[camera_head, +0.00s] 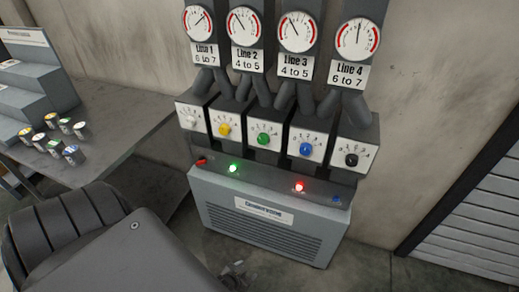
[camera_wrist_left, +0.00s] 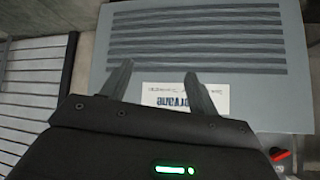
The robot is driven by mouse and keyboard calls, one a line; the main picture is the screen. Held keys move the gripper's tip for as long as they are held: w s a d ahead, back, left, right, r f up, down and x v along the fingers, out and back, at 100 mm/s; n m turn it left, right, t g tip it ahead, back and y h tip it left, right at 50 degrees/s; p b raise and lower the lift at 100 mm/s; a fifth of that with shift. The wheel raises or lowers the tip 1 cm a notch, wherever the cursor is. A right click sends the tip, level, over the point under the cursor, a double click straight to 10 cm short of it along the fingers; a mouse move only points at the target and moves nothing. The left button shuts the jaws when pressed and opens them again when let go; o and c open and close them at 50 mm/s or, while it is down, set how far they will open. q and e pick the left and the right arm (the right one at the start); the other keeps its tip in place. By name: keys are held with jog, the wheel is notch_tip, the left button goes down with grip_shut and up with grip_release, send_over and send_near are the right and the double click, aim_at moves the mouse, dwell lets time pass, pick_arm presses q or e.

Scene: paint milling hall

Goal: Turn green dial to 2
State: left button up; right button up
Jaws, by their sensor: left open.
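The green dial (camera_head: 263,139) sits on the middle box of a row of dial boxes, between the yellow dial (camera_head: 224,129) and the blue dial (camera_head: 306,149). Small numbers ring it, but its setting is too small to read. My left gripper (camera_head: 235,274) is low at the bottom of the head view, mostly hidden behind my arm and well below the dial. In the left wrist view its two fingers (camera_wrist_left: 160,82) are apart and empty, in front of the cabinet's label. My right gripper is not in view.
A grey cabinet (camera_head: 275,226) with a green lamp (camera_head: 233,168) and a red lamp (camera_head: 299,187) stands below the dials. White (camera_head: 189,121) and black (camera_head: 351,160) dials end the row. Gauges hang above. A table (camera_head: 112,126) with several small cans stands left.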

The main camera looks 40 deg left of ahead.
pick_arm(q)
jog(key=w+a+r+n+t+y+b, duration=0.1)
jog(key=w+a+r+t, duration=0.2)
jog(key=w+r, duration=0.5)
jog(key=n+t+y+b, duration=0.3)
jog(key=t+y, duration=0.2)
jog(key=t, duration=0.4)
send_near(262, 143)
jog(key=p+x, duration=0.1)
jog(key=x, duration=0.6)
jog(key=shift+w+a+r+p, duration=0.2)
jog(key=shift+r+p, duration=0.1)
jog(key=shift+p, duration=0.1)
jog(key=shift+w+a+r, duration=0.15)
jog(key=shift+w, duration=0.5)
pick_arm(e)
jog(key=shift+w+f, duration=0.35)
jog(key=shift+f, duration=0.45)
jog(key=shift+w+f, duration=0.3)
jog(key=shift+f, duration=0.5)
pick_arm(q)
jog(key=c, duration=1)
